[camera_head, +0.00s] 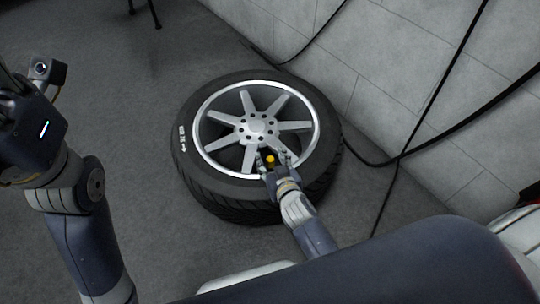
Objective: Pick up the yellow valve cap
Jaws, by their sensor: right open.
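The yellow valve cap (270,158) shows as a small yellow spot near the inner rim of the wheel (318,95), which lies flat on the floor. My right gripper (272,156) is over the near part of the wheel, with its open fingers on either side of the cap as seen from above. I cannot tell whether the fingers touch the cap. My left arm is at the left edge of the view; its gripper fingers are not clearly visible.
A grey block wall (410,60) stands behind and to the right of the wheel. Black cables (440,90) hang along it and run down to the floor. The grey floor (110,110) left of the wheel is clear. Dark legs of some stand (153,14) show at the top left.

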